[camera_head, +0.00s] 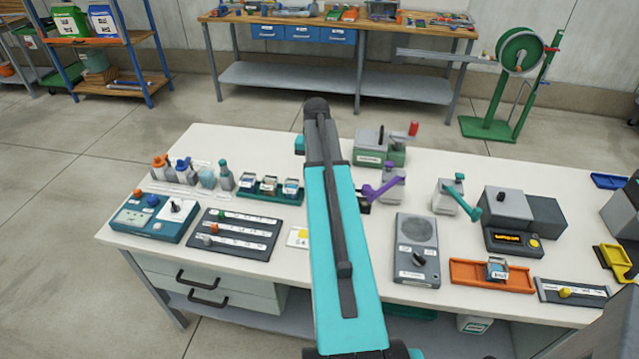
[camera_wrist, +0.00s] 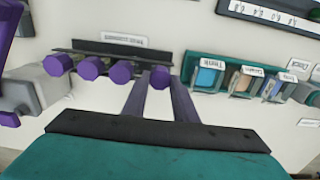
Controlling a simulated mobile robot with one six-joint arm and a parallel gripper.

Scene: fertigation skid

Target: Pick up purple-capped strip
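In the wrist view, several purple caps (camera_wrist: 90,68) stand in a row along a dark rack (camera_wrist: 80,46) with a white label behind it. The rightmost purple cap (camera_wrist: 159,77) is between the two fingers of my gripper (camera_wrist: 159,85). The fingers stand apart, with a small gap visible on each side of that cap, so I see no grip on it. What lies below the caps is hidden. In the head view my teal arm covers most of this spot, and the fingers do not show.
Right of the caps in the wrist view is a teal holder (camera_wrist: 205,58) with labelled vials. On the left is a grey valve body (camera_wrist: 35,88) with a purple lever (camera_wrist: 6,25). A grey speaker-like box (camera_head: 417,250) and orange tray (camera_head: 465,273) stand right of my arm.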

